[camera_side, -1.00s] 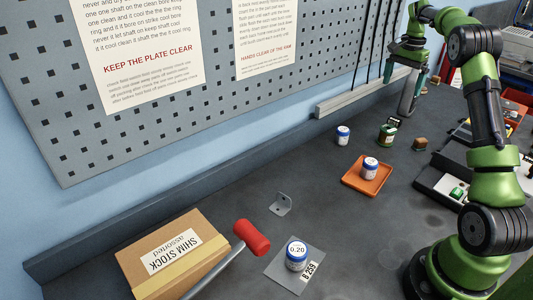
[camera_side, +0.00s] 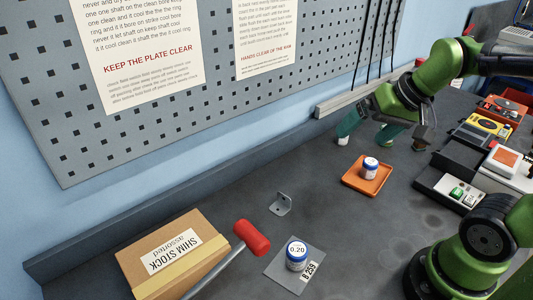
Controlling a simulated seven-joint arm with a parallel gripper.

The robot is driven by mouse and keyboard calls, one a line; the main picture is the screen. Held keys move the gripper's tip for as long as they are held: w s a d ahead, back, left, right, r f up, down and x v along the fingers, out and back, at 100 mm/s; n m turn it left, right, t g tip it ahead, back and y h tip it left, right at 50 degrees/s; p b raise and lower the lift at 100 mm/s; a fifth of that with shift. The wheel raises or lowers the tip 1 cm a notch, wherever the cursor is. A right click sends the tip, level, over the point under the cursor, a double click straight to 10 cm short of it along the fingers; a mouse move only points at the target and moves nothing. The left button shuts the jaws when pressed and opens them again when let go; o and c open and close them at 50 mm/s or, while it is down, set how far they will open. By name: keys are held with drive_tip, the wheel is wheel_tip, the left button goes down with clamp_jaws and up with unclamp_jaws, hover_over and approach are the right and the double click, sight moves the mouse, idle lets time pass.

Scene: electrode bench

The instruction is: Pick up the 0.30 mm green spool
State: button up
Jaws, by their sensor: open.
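My gripper (camera_side: 368,137) is open and low over the bench at the back, its teal fingers spread apart. A green spool (camera_side: 386,147) stands at the right finger, mostly hidden behind it; only a low green part shows. Its size label cannot be read, and I cannot tell whether the finger touches it. A white and blue spool (camera_side: 343,141) is partly hidden behind the left finger.
A blue spool (camera_side: 370,170) sits on an orange tray (camera_side: 352,182). A blue 0.20 spool (camera_side: 297,258) stands on a grey plate (camera_side: 282,272).

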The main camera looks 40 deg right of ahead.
drive_tip(key=shift+n+t+y, duration=0.4)
drive_tip(key=shift+n+t, duration=0.2)
drive_tip(key=shift+n, duration=0.2)
drive_tip(key=s+a, duration=0.1)
drive_tip(key=a, duration=0.1)
drive_tip(key=s+a+r, duration=0.1)
drive_tip(key=s, duration=0.1)
drive_tip(key=shift+a, duration=0.4)
drive_tip(key=shift+c, duration=1)
drive_tip(key=shift+s+a+r, duration=0.1)
drive_tip(key=shift+r, duration=0.05)
drive_tip(key=shift+c, duration=0.9)
